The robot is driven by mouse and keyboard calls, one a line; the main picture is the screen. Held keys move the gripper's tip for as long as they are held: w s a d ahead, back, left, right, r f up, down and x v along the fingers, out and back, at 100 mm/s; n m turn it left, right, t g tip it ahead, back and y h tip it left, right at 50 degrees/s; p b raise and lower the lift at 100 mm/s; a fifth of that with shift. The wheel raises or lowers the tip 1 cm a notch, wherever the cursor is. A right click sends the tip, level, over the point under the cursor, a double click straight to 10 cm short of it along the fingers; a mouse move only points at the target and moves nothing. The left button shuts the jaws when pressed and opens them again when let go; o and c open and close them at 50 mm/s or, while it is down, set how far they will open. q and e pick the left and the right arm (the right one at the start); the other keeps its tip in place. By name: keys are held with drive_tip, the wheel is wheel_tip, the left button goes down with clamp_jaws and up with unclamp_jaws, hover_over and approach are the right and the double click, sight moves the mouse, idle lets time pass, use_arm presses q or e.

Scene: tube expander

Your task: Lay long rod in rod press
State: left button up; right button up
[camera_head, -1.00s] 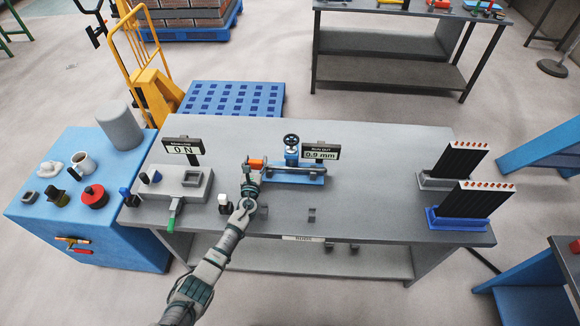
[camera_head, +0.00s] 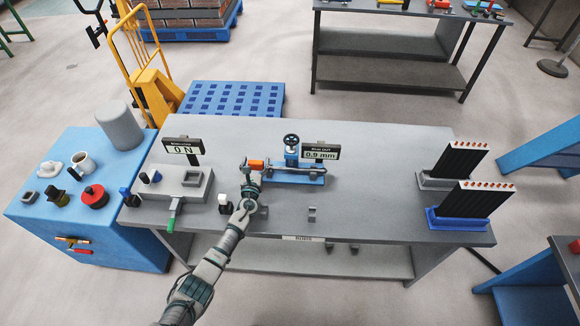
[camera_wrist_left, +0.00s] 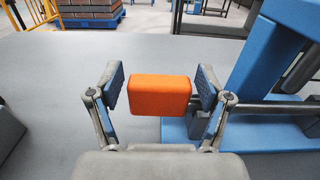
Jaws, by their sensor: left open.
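The rod press (camera_head: 306,178) is a blue base with a handwheel on a post, on the grey bench. A grey rod (camera_head: 312,172) lies along the press, low over its blue base; it also shows in the left wrist view (camera_wrist_left: 275,110). An orange block (camera_head: 256,164) is at the rod's left end and shows large in the left wrist view (camera_wrist_left: 160,94). My left gripper (camera_wrist_left: 161,86) is open, with one finger on each side of the orange block and gaps showing. Whether the rod is fully seated cannot be told. My right gripper is not in view.
A grey unit with a green-handled lever (camera_head: 172,216) stands left of the press. A display reading 0.9 mm (camera_head: 321,152) is behind it. Racks of dark rods (camera_head: 466,204) stand at the bench's right end. Bench between press and racks is mostly clear.

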use_arm(q)
drive_tip(key=shift+s, duration=0.1)
drive_tip(key=shift+s+p, duration=1)
drive_tip(key=shift+s, duration=0.4)
drive_tip(key=shift+s, duration=0.25)
drive_tip(key=o, duration=0.4)
